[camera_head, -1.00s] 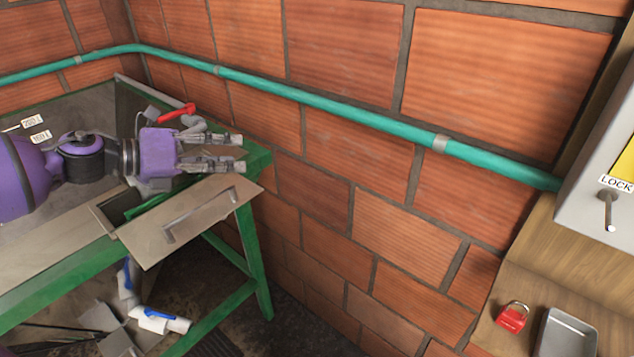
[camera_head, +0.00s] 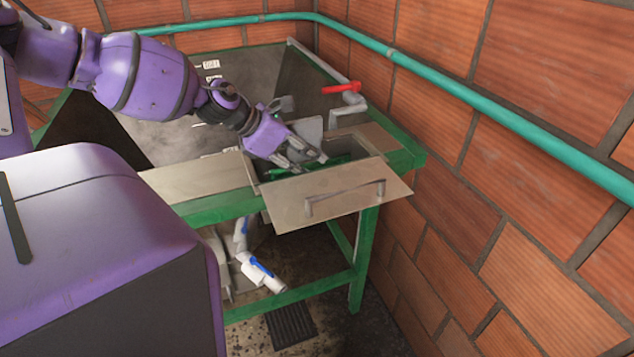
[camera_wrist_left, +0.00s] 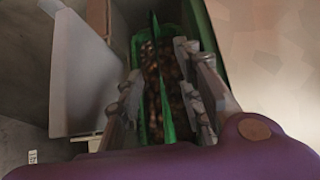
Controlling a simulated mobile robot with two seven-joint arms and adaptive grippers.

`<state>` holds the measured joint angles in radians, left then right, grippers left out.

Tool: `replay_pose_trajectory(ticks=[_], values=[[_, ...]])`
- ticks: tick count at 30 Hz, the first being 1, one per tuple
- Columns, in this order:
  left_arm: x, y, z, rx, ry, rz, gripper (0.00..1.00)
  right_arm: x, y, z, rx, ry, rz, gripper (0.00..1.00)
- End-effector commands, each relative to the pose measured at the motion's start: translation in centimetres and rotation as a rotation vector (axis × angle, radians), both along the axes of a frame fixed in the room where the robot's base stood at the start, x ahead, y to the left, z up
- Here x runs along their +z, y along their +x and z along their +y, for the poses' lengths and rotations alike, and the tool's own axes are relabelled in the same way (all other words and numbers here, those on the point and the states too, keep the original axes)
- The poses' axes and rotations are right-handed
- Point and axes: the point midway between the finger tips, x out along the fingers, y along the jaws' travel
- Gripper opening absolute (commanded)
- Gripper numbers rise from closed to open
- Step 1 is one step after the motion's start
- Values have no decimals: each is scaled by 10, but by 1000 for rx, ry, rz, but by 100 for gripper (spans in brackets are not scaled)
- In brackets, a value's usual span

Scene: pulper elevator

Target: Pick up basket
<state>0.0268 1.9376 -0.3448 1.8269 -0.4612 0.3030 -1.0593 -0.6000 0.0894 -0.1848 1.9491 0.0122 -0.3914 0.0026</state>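The basket (camera_wrist_left: 140,60) is green and narrow, with dark brown, bean-like pieces inside; it shows in the left wrist view. In the head view only a little green (camera_head: 345,160) shows in the opening behind the hinged front panel. My left gripper (camera_head: 312,163) reaches down to this opening. In the left wrist view the gripper's fingers (camera_wrist_left: 158,62) are apart, one at the basket's left side and one over its right part. A thin green upright strip of the basket stands between them. I cannot tell whether the fingers touch it. My right gripper is out of view.
The metal panel with a handle (camera_head: 335,195) sticks out at the table's front. A grey plate (camera_wrist_left: 80,70) stands left of the fingers. A red-handled valve (camera_head: 342,88) and the brick wall (camera_head: 520,190) lie behind and right. White pipes (camera_head: 262,272) are below.

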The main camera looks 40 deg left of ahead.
Motion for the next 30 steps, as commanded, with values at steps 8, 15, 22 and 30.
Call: replay_pose_trajectory(ticks=[8,15,22,30], values=[[-25,16,-9,1,-1,6,34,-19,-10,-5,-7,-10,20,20],[-21,16,-9,1,-1,3,20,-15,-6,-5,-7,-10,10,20],[-22,15,-9,1,-2,4,0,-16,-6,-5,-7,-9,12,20],[-22,16,-9,1,-1,3,0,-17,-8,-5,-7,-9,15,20]])
